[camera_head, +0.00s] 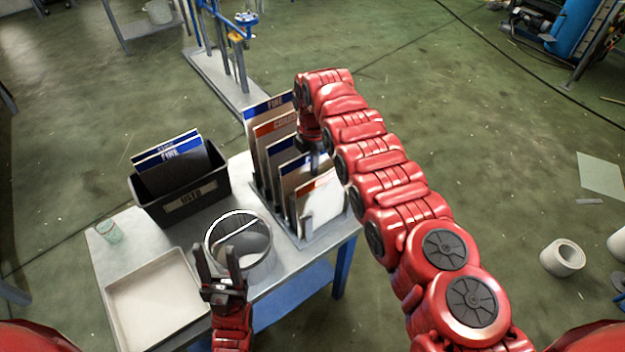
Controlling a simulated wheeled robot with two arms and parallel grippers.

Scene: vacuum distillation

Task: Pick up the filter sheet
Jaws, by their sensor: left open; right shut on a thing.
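Several filter sheets stand upright in a grey slotted rack (310,240) at the right end of the table. A tall blue-banded sheet (250,140) reading FINE and an orange-banded sheet (276,130) are at the back. A shorter blue-banded sheet (290,177) and an orange-banded sheet (317,194) are in front. My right gripper (315,160) points down among the sheets and is shut on one; its fingertips and which sheet it grips are largely hidden. My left gripper (216,255) is open and empty, fingers upward in the picture, in front of a round metal vessel (262,262).
A black bin (150,195) labelled USED holds blue-banded sheets at the back left. A shallow pale tray (155,300) and a small glass beaker (109,231) are at the left of the metal table (105,250). A blue valve stand (240,60) is behind.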

